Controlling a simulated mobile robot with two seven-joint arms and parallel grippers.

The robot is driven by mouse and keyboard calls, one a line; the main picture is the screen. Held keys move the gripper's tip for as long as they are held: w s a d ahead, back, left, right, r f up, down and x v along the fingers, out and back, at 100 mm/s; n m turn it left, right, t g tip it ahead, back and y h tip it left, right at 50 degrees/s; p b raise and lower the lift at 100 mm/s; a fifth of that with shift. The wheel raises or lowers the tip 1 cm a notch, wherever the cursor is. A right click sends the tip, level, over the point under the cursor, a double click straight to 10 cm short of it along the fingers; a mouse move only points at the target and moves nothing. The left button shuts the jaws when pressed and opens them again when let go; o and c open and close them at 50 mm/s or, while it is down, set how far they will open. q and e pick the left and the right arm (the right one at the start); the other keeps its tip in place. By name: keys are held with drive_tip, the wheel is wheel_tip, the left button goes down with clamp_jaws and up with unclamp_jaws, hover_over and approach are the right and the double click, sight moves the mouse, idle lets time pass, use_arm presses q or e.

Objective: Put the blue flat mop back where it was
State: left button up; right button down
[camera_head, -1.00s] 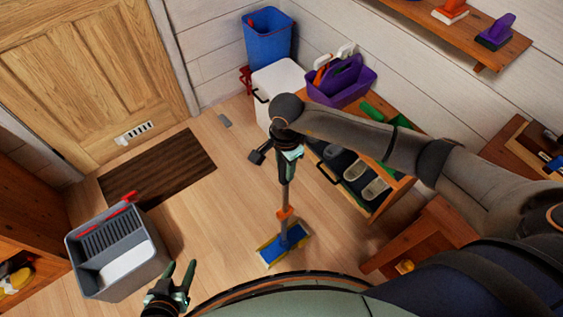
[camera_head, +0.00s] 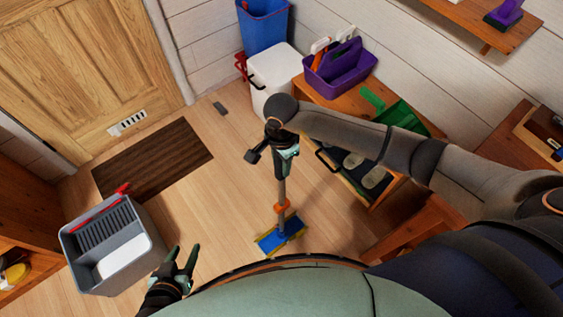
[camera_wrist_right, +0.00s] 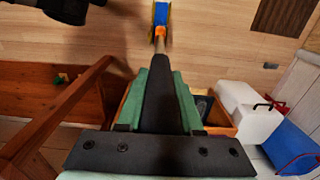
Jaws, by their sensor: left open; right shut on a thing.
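The blue flat mop (camera_head: 283,237) has a blue and yellow head low over or on the wooden floor, with an orange joint and a pole rising from it. My right gripper (camera_head: 285,152) is shut on the mop's pole, which stands close to upright. In the right wrist view the mop head (camera_wrist_right: 161,18) shows at the top, beyond the gripper (camera_wrist_right: 160,75). I cannot tell whether the head touches the floor. My left gripper (camera_head: 184,262) is open and empty at the bottom, left of the mop.
A grey wringer bucket (camera_head: 112,245) stands at the left. A dark mat (camera_head: 153,160) lies before the door. A white bin (camera_head: 276,78), blue bucket (camera_head: 263,25) and wooden shelf unit with a purple caddy (camera_head: 340,68) line the wall. Floor between mat and mop is clear.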

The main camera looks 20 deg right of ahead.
drive_tip(key=shift+f, duration=0.4)
drive_tip(key=c, duration=0.6)
unclamp_jaws()
drive_tip(key=shift+s+d+f, duration=0.1)
drive_tip(key=shift+s+f, duration=0.1)
use_arm(q)
drive_tip(key=shift+w+d, duration=0.2)
use_arm(e)
drive_tip(key=shift+o, duration=0.2)
drive_tip(key=shift+r, duration=0.2)
drive_tip(key=r, duration=0.8)
drive_tip(key=r+p, duration=0.1)
drive_tip(key=r, duration=0.3)
drive_tip(key=shift+w+r, duration=0.1)
drive_tip(key=shift+w, duration=0.15)
drive_tip(key=shift+r, duration=0.55)
use_arm(q)
drive_tip(key=shift+s+a+r, duration=0.2)
drive_tip(key=shift+a+r, duration=0.1)
drive_tip(key=shift+a, duration=0.05)
